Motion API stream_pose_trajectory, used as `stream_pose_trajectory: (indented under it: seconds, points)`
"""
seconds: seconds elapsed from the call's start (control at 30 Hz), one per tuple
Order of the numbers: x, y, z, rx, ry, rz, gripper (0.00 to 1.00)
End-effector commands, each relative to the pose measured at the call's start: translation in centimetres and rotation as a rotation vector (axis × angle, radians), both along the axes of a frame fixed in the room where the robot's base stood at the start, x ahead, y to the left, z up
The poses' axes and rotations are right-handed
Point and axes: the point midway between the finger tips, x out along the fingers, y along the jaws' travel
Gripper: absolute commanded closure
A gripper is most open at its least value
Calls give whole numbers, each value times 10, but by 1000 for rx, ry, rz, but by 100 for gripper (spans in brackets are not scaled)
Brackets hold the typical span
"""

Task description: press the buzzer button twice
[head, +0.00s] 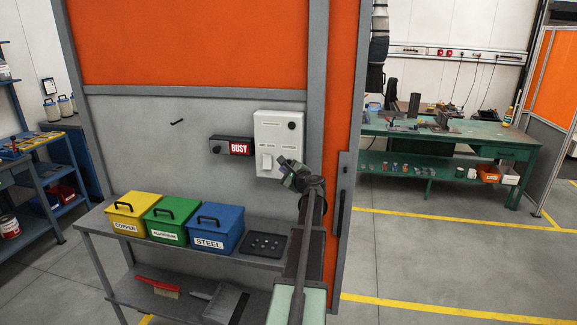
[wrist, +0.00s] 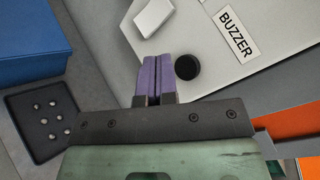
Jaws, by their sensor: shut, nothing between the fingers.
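The white control box (head: 281,128) is fixed to the grey wall panel. In the wrist view its BUZZER label (wrist: 235,34) is readable, with a round black button (wrist: 187,67) below that label on the panel. My gripper (wrist: 154,62) is shut and empty, its purple fingertips just left of the button in the wrist view. The fingers look apart from the button sideways; I cannot tell their distance from the box face. In the head view my gripper (head: 284,164) covers the place under the right-hand label, so the button is hidden there.
A white rocker switch (head: 266,162) is beside the button on the box. A BUSY sign (head: 239,148) hangs left of it. Below, a shelf carries yellow (head: 126,212), green (head: 171,217) and blue (head: 216,228) bins and a dark tray (head: 264,244) with small round parts.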

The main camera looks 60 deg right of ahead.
Motion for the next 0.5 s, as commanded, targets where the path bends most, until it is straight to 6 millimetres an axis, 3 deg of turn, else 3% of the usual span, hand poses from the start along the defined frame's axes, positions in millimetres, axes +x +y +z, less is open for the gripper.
stream_pose_trajectory:
  seconds: [0.23,0.5]
  points:
    - [-6,26,0,0,0,0,100]
    - [-6,30,0,0,0,0,100]
